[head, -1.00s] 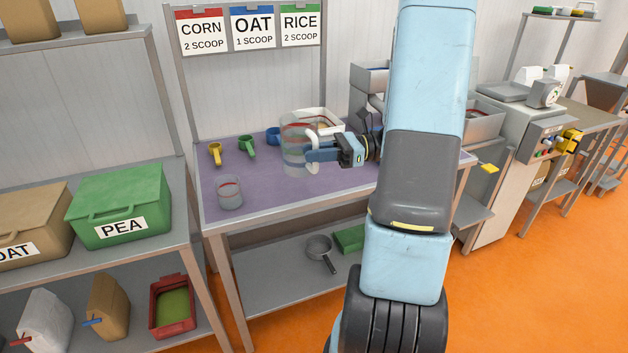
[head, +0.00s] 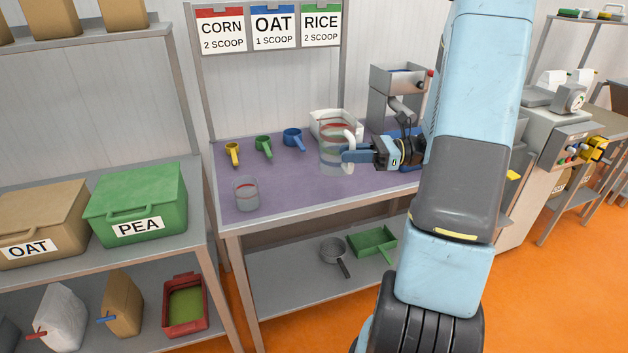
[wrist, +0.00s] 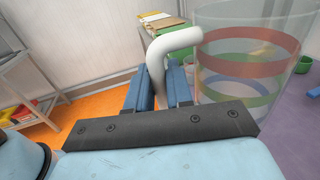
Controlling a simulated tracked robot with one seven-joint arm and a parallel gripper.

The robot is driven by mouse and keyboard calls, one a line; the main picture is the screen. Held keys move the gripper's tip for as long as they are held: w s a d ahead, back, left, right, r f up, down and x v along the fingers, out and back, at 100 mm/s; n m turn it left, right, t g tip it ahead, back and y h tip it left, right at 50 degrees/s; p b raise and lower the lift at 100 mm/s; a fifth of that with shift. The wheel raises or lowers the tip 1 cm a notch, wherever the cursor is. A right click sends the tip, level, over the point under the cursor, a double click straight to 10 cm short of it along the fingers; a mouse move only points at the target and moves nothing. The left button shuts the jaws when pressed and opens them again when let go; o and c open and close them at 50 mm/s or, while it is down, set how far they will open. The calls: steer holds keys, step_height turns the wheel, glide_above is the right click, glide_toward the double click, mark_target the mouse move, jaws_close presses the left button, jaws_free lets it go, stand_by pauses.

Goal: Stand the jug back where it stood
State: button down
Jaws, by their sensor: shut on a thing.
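The jug (head: 333,153) is a large clear vessel with red, green and blue bands and a white handle. It is upright at the purple-topped table (head: 290,189), in front of a white bin. My gripper (head: 352,155) is shut on the jug's handle from the right. In the wrist view the blue fingers (wrist: 163,88) sit on either side of the white handle (wrist: 172,45), and the jug (wrist: 247,60) is to the right. I cannot tell whether the jug's base touches the table.
A smaller clear cup (head: 246,193) stands at the table's front left. Yellow (head: 232,152), green (head: 263,146) and blue (head: 293,139) scoops lie along the back. The white bin (head: 340,124) is close behind the jug. A grey machine (head: 397,95) stands at the back right.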

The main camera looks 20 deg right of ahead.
mark_target(328, 155)
steer(key=w+a+f, duration=0.1)
steer(key=w, duration=0.1)
steer(key=w+a+f, duration=0.1)
steer(key=w, duration=0.1)
steer(key=w+a+f, duration=0.1)
steer(key=w, duration=0.1)
steer(key=shift+w+f, duration=0.1)
steer(key=shift+w, duration=0.05)
steer(key=shift+w+a+f, duration=0.35)
steer(key=shift+w+f, duration=0.4)
steer(key=shift+f, duration=0.75)
steer(key=shift+w+a+f, duration=0.4)
steer(key=shift+w+f, duration=0.4)
steer(key=shift+f, duration=0.7)
steer(key=shift+w+a+f, duration=0.35)
steer(key=shift+w+f, duration=0.4)
steer(key=shift+f, duration=0.75)
steer(key=c, duration=1)
jaws_free()
